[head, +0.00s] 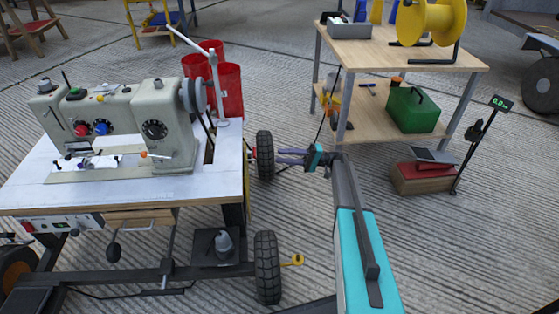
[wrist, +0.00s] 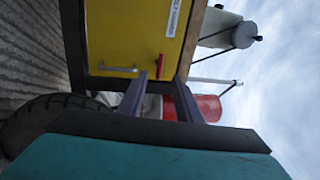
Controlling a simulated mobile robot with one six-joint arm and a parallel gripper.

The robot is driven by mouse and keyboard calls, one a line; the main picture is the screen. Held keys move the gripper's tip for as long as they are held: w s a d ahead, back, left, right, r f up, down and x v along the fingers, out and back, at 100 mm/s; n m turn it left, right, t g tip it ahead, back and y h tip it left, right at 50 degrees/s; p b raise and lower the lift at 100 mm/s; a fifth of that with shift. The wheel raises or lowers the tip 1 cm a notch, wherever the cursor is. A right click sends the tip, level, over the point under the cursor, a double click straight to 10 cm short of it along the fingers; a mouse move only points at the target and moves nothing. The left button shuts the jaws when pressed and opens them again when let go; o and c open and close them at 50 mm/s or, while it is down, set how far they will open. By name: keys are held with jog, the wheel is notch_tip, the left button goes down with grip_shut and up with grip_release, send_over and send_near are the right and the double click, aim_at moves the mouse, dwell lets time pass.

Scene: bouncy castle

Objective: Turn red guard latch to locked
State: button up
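In the wrist view the red latch (wrist: 161,65) is a small bar on a yellow panel (wrist: 128,40). It stands lengthwise in the picture, between and just beyond my fingertips. My gripper (wrist: 161,77) is open, with a purple finger on either side of the latch. I cannot tell whether the fingers touch it. In the head view my gripper (head: 282,158) points left at the right end of the sewing machine table (head: 228,165). A bit of red (head: 249,154) shows there behind a wheel; the panel face is hidden.
A metal handle (wrist: 117,68) sits on the panel left of the latch. A black wheel (head: 265,155) stands close to my fingers. Red canisters (head: 229,88) stand behind the table. A wooden shelf table (head: 385,125) is at right. Concrete floor lies open between.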

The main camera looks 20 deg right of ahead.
jog(key=shift+s+d+f+b, duration=0.15)
jog(key=shift+d+b, duration=0.3)
jog(key=shift+d, duration=0.2)
